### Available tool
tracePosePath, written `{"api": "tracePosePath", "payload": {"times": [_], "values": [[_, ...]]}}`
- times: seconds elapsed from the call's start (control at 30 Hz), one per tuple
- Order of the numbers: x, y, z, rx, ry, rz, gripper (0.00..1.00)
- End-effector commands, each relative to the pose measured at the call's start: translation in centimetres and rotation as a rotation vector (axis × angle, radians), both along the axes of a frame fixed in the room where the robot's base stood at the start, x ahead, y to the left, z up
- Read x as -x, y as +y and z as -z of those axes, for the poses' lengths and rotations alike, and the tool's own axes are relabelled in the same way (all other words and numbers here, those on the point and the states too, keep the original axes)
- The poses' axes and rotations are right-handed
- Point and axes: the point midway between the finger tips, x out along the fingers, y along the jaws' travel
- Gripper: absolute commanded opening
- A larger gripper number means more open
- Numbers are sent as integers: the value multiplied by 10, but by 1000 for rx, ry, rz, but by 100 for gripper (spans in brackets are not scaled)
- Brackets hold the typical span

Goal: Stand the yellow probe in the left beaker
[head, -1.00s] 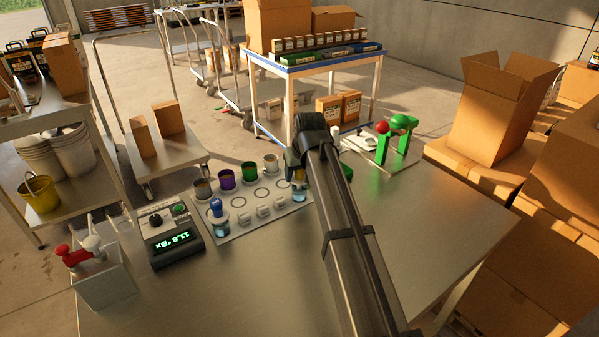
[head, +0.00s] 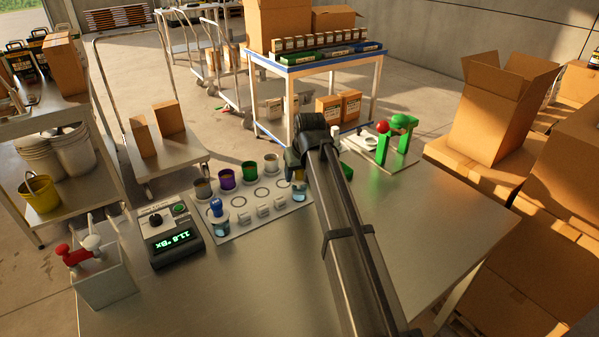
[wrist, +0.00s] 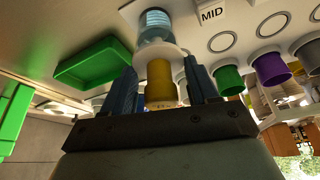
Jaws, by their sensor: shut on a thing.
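The yellow probe (wrist: 160,82) shows its yellow top and a white collar between my gripper's (wrist: 161,90) fingers in the wrist view. My gripper is shut on it. In the head view only a sliver of yellow (head: 298,175) shows beside my gripper (head: 294,162), which my arm partly hides. The probe is at the right beaker (head: 300,194), which holds blue liquid and also shows in the wrist view (wrist: 156,26). I cannot tell if the collar touches the rim. The left beaker (head: 219,228) holds blue liquid and a blue-topped probe (head: 216,207).
White blocks (head: 264,211) sit in front. A meter (head: 172,240) is at left, a green tray (wrist: 94,62) and green stand (head: 400,140) at right.

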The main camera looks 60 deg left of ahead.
Motion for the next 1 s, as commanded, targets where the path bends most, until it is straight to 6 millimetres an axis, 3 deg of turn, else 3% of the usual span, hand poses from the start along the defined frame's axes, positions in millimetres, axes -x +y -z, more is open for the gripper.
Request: {"api": "tracePosePath", "payload": {"times": [0.67, 0.7, 0.8, 1.0], "values": [[0, 0, 11, -1, 0, 0, 21], [0, 0, 11, -1, 0, 0, 61], [0, 0, 11, -1, 0, 0, 69], [0, 0, 11, 0, 0, 0, 69]]}}
